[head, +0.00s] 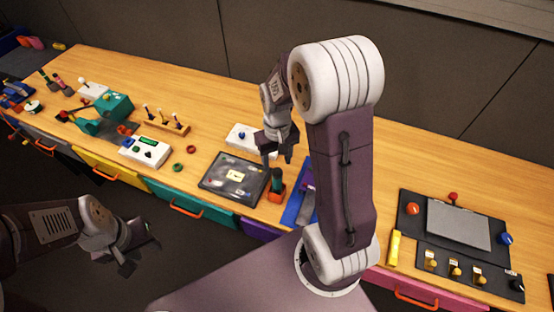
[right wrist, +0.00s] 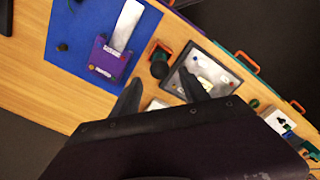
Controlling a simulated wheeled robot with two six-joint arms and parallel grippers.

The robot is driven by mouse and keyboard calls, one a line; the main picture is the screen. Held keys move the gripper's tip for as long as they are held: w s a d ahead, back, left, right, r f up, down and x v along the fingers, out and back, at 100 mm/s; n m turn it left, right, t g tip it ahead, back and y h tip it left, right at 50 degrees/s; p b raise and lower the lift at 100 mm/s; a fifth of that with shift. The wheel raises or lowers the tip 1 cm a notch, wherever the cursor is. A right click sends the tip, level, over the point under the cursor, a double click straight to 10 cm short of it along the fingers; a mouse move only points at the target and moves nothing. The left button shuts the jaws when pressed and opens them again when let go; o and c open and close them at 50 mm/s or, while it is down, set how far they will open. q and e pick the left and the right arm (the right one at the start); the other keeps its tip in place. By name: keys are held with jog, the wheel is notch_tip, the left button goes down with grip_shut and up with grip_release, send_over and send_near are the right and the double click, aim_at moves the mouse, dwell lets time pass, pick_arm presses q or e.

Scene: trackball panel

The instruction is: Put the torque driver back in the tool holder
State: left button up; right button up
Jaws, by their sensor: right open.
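A dark green and black handle, which looks like the torque driver (head: 278,175), stands upright at an orange-red tool holder (head: 275,195) on the bench's front part. In the right wrist view the dark handle (right wrist: 159,69) appears end-on beside the orange holder (right wrist: 162,48). I cannot tell how deep it sits. My right gripper (head: 278,157) is open and empty, pointing down just behind and above the handle. Its two fingers also show in the right wrist view (right wrist: 160,93), with nothing between them. My left gripper (head: 135,247) hangs in front of the bench, away from these objects; its jaws are unclear.
A black-framed tray (head: 210,188) lies left of the holder, and a white box (head: 238,137) behind it. A blue mat (right wrist: 72,28) with a purple block (right wrist: 106,60) lies on the holder's other side. My right arm hides part of the mat. A trackball panel (head: 430,225) is at right.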

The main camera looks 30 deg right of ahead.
jog(key=s+a+t, duration=0.1)
jog(key=s+a, duration=0.3)
jog(key=s, duration=0.4)
jog(key=shift+a+r+n, duration=0.2)
jog(key=shift+a+n, duration=0.2)
jog(key=shift+s, duration=0.25)
jog(key=shift+w, duration=0.1)
jog(key=shift+c, duration=0.5)
